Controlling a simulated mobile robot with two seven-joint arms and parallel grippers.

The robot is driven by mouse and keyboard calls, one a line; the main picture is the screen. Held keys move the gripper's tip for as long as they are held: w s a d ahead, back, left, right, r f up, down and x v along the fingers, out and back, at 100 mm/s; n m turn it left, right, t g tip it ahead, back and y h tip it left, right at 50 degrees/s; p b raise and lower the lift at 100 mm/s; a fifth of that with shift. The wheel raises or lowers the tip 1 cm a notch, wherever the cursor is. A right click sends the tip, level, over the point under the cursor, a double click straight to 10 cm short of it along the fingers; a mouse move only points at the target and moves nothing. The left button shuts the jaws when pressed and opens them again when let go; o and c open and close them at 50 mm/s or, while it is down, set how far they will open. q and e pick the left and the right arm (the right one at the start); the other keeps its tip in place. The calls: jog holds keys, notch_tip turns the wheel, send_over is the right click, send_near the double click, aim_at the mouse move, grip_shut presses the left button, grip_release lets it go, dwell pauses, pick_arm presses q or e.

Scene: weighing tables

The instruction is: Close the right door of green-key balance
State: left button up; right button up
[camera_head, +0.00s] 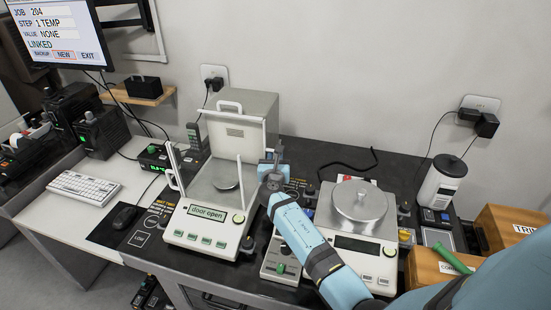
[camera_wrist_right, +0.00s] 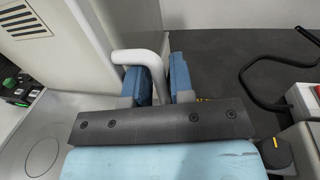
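The balance with the green key (camera_head: 239,218) stands left of centre, and its display (camera_head: 207,214) reads "door open". Its glass right door is hard to make out. In the right wrist view a white bent handle (camera_wrist_right: 146,57) comes off the balance's side and passes between the two blue fingers of my right gripper (camera_wrist_right: 160,82). The fingers are close together on either side of it and look shut on it. In the head view my right gripper (camera_head: 270,172) is at the right rear of the weighing chamber. My left gripper is not in view.
A second balance (camera_head: 357,208) with a round pan stands to the right, partly behind my right arm. A black cable (camera_wrist_right: 275,85) lies on the dark table beyond the gripper.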

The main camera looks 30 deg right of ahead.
grip_shut()
jog(key=w+a+p+v, duration=0.1)
jog(key=p+v, duration=0.1)
jog(key=v, duration=0.7)
jog(key=shift+a+p, duration=0.2)
jog(key=shift+p, duration=0.15)
jog(key=shift+w, duration=0.1)
grip_release()
jog(key=p+v, duration=0.3)
jog(key=v, duration=1)
jog(key=shift+s+a, duration=0.25)
jog(key=shift+a, duration=0.05)
jog(key=shift+c, duration=0.2)
